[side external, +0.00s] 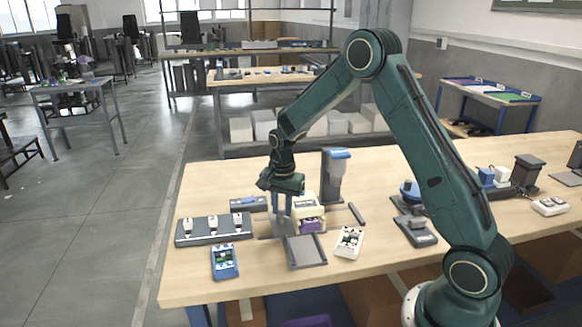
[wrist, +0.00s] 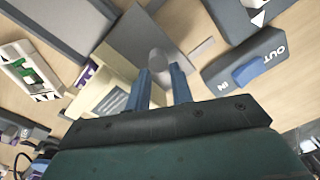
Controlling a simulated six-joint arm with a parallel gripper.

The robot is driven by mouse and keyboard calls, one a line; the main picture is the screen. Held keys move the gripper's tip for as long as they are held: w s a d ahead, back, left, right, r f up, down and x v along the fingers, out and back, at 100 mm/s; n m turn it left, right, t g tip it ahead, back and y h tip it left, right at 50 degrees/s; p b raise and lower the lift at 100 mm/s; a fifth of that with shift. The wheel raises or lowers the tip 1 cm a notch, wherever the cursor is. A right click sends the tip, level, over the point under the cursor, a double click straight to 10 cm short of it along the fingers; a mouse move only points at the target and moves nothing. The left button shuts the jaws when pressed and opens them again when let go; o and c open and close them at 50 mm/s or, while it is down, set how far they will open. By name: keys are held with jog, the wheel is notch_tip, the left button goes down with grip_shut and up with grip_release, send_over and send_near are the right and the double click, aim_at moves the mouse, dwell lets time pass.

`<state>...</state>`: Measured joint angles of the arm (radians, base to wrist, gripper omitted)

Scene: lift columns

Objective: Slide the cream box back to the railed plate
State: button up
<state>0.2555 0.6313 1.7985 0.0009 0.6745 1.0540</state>
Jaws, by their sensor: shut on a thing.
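The cream box (side external: 309,202) stands near the middle of the table, with a purple part (side external: 311,226) low on its front. In the wrist view the cream box (wrist: 103,101) is just left of my fingers. The railed plate (side external: 305,251), grey with raised edges, lies in front of the box; its corner also shows in the wrist view (wrist: 72,22). My gripper (side external: 281,212) points down at the left of the box. Its blue fingers (wrist: 161,82) are shut on a grey round post (wrist: 158,60) above a flat grey plate (wrist: 193,52). Whether post and box are joined is unclear.
A column with a blue top (side external: 335,175) stands behind the box. A grey block with a blue IN/OUT switch (wrist: 247,66) lies close by. A grey rack (side external: 214,229), a blue device (side external: 224,262) and a white device (side external: 349,242) surround the railed plate.

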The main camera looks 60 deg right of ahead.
aim_at(274, 224)
jog(key=shift+w+a+f+g, duration=0.2)
jog(key=shift+a+f, duration=0.25)
jog(key=shift+a, duration=0.25)
jog(key=shift+w+a+f+g, duration=0.1)
jog(key=shift+w+a+f, duration=0.1)
jog(key=shift+a+f, duration=0.35)
jog(key=o, duration=0.7)
jog(key=shift+a+r, duration=0.15)
jog(key=shift+o, duration=0.2)
jog(key=shift+r, duration=0.1)
jog(key=shift+w+d+r, duration=0.1)
jog(key=shift+r, duration=0.75)
jog(key=shift+w+d+r, duration=0.1)
jog(key=shift+r, duration=2.15)
